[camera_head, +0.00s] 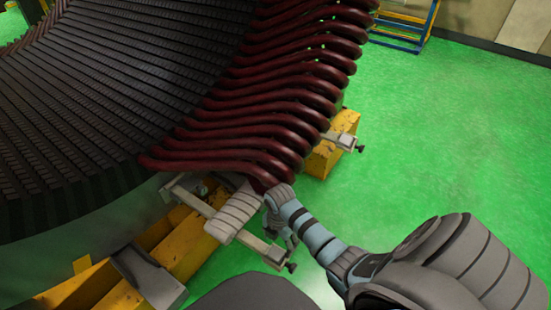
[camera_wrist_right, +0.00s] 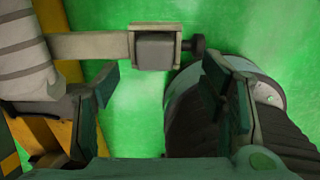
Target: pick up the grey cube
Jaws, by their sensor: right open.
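The grey cube (camera_wrist_right: 154,50) shows in the right wrist view, seated in the pale bracket end at the top middle, with a dark knob on its right. My right gripper (camera_wrist_right: 160,95) is open, with its two greenish fingers on either side and the cube beyond the gap between them. Nothing is between the fingertips. In the head view my right gripper (camera_head: 280,228) reaches down beside the lower bracket arm, below the red coils. The cube cannot be made out clearly there. My left gripper is not in view.
The large dark stator (camera_head: 110,90) with dark red coil ends (camera_head: 270,110) fills the upper left. A wrapped pale bar (camera_head: 235,212) lies close to my right gripper. Yellow supports (camera_head: 185,250) stand below. The green floor (camera_head: 440,130) is open to the right.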

